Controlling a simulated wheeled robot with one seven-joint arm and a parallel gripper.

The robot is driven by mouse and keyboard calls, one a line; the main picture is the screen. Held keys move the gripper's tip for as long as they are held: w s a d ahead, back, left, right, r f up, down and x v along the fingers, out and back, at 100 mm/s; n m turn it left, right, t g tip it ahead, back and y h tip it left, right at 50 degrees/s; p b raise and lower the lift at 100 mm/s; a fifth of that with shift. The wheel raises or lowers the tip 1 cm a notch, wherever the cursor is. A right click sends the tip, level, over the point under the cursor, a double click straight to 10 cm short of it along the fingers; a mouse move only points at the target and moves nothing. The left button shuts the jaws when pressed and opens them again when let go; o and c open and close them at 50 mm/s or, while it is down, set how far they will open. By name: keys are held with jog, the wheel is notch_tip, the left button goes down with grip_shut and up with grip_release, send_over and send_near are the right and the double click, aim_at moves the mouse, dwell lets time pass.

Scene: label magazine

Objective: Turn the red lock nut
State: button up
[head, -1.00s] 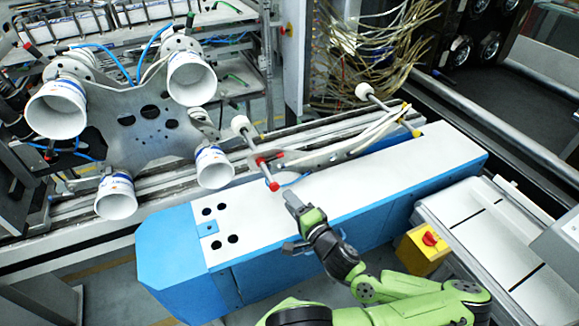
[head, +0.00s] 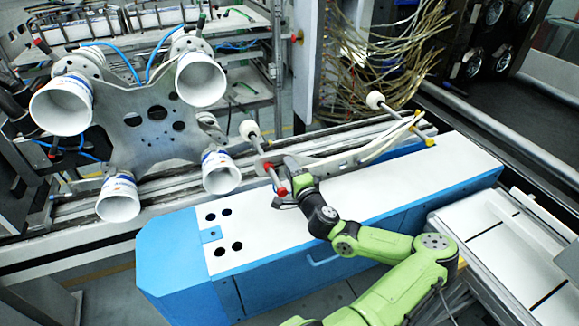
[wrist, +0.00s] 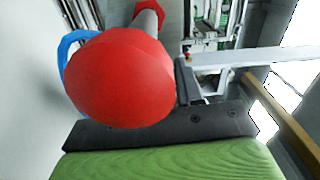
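A rod with red parts sticks out from the metal plate in the head view. Its red rounded end (head: 282,191) points toward me, and a smaller red nut (head: 267,166) sits further back at the plate. In the wrist view the red end (wrist: 120,80) fills much of the left half, very close. The red nut (wrist: 152,8) shows behind it at the top edge, on a grey shaft. My gripper (head: 291,163) is right beside the rod, to its right in the head view. The fingertips are not clear, so I cannot tell their opening or any contact.
A long blue cabinet with a white top (head: 370,195) lies under my arm. A plate with several white cups (head: 202,80) stands at left. A rod with a white knob (head: 375,100) and hanging cables (head: 385,45) are behind. A white conveyor (head: 530,245) is at right.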

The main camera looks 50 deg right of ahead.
jog(key=shift+w+d, duration=0.25)
jog(key=shift+w, duration=0.15)
grip_shut()
dwell(1.2)
